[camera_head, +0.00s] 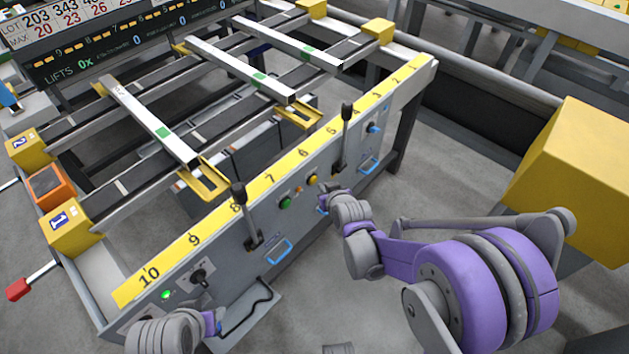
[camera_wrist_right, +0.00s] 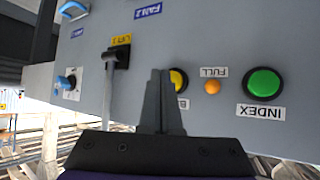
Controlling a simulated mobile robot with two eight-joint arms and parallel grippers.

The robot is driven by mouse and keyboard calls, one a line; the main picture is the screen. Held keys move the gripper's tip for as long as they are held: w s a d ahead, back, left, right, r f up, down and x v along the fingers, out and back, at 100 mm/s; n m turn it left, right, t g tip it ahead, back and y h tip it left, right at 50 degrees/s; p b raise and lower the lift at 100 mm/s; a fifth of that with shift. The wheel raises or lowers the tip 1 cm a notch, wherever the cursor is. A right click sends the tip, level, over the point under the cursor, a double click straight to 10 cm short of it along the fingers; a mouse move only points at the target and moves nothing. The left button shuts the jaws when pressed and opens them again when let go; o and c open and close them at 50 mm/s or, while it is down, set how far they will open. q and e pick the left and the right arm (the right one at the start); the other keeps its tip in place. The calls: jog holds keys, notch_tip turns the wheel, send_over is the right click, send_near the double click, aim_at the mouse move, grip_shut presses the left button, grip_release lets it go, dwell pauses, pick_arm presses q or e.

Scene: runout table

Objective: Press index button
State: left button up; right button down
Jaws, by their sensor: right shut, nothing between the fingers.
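The green index button (camera_head: 285,203) is on the grey front panel, below the yellow number strip. In the right wrist view the button (camera_wrist_right: 265,82) appears at the right, above an upside-down INDEX label. My right gripper (camera_head: 327,194) is close to the panel, to the right of the green button. In the right wrist view its fingers (camera_wrist_right: 160,78) are shut and empty, partly covering a yellow button (camera_wrist_right: 180,79) and its label. They are apart from the green button. My left gripper (camera_head: 213,321) is at the lower left, its fingers too unclear to judge.
A small orange FULL light (camera_wrist_right: 212,87) sits between the yellow and green buttons. Black levers (camera_head: 240,194) (camera_head: 346,110) stick out from the panel. Blue handles (camera_head: 279,252) are below. A large yellow block (camera_head: 575,170) stands right. Metal bars (camera_head: 150,122) lie across the rails.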

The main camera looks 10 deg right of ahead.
jog(key=shift+w, duration=0.1)
jog(key=shift+w+a, duration=0.25)
dwell(0.3)
jog(key=shift+w+a, duration=0.3)
jog(key=shift+w, duration=0.1)
dwell(0.7)
dwell(0.3)
jog(key=shift+s+d, duration=0.55)
jog(key=shift+s, duration=0.2)
jog(key=s+d, duration=0.1)
jog(key=s, duration=0.1)
jog(key=s+d, duration=0.2)
jog(key=shift+b, duration=0.3)
dwell(0.8)
